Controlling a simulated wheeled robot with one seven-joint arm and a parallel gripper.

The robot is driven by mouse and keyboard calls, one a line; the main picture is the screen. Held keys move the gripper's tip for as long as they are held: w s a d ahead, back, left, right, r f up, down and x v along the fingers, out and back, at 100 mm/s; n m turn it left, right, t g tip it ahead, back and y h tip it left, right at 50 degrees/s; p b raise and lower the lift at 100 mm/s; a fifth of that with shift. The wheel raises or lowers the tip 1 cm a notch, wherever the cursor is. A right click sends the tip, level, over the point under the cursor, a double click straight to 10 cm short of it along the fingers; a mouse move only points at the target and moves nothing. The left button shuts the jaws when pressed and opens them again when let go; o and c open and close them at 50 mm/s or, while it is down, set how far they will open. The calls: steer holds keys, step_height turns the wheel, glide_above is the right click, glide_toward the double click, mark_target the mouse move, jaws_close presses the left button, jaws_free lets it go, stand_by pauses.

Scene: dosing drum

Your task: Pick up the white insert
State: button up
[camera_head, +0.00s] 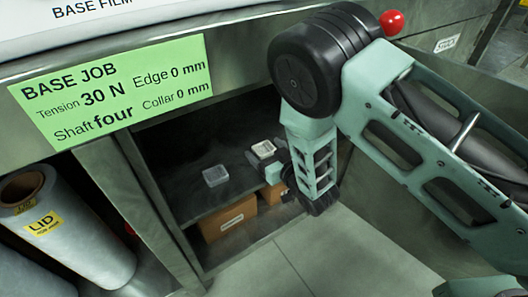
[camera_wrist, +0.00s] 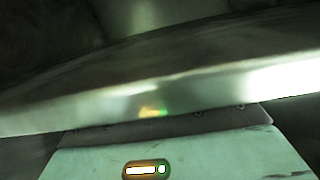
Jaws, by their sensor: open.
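Two small, pale, square pieces are on the dark shelf inside the cabinet in the head view. One is a whitish piece (camera_head: 263,149), close to my gripper; the other is a light grey piece (camera_head: 215,176), farther left and nearer the shelf's front. I cannot tell for sure which is the white insert. My gripper (camera_head: 258,162) is open and reaches into the cabinet, right beside the whitish piece and partly in front of it. I cannot tell whether they touch. The wrist view shows neither piece and no fingertips.
The shelf (camera_head: 190,207) has brown boxes (camera_head: 228,215) under it. A metal bar (camera_wrist: 150,95) crosses the wrist view closely. A green job sign (camera_head: 110,90) hangs above the opening. A film roll labelled LID (camera_head: 60,225) stands at left. Floor (camera_head: 330,255) is clear in front.

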steer(key=c, duration=1.1)
